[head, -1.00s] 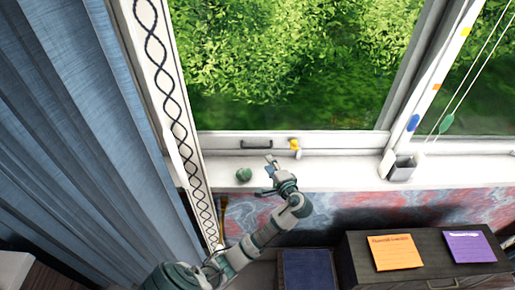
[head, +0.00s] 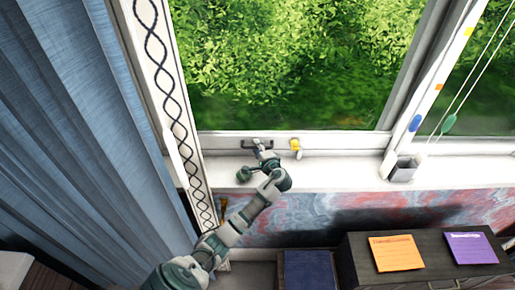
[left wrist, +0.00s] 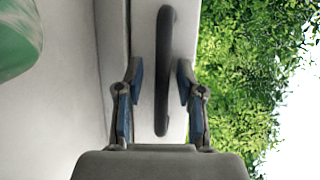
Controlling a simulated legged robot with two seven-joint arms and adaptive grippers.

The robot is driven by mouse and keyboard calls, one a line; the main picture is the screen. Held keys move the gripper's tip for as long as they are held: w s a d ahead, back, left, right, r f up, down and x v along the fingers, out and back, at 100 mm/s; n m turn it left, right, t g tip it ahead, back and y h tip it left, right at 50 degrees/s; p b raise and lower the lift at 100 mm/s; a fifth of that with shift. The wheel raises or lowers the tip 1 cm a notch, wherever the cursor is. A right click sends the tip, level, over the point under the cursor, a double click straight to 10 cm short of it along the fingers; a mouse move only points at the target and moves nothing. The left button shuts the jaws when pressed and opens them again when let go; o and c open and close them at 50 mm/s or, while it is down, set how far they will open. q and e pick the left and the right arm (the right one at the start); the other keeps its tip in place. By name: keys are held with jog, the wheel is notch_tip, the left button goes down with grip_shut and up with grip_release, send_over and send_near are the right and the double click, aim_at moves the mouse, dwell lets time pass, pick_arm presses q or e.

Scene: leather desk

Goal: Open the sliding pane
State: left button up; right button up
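The sliding pane (head: 290,70) is a large window with a white frame, green foliage showing through it. Its dark handle (head: 235,144) is on the bottom rail of the frame. In the left wrist view the handle (left wrist: 164,75) runs lengthwise between my fingers. My left gripper (head: 256,144) is at the handle, partly covering it in the head view. In the left wrist view the left gripper (left wrist: 158,92) is open, one finger on each side of the handle with gaps visible. My right gripper is not in view.
A green round object (head: 243,174) sits on the white sill (head: 340,172), close to my left gripper. A yellow-topped item (head: 295,146) is right of the handle. A grey holder (head: 403,169) stands farther right. Blue curtains (head: 80,130) hang at left.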

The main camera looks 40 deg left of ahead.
pick_arm(q)
grip_shut()
jog(key=shift+f, duration=0.1)
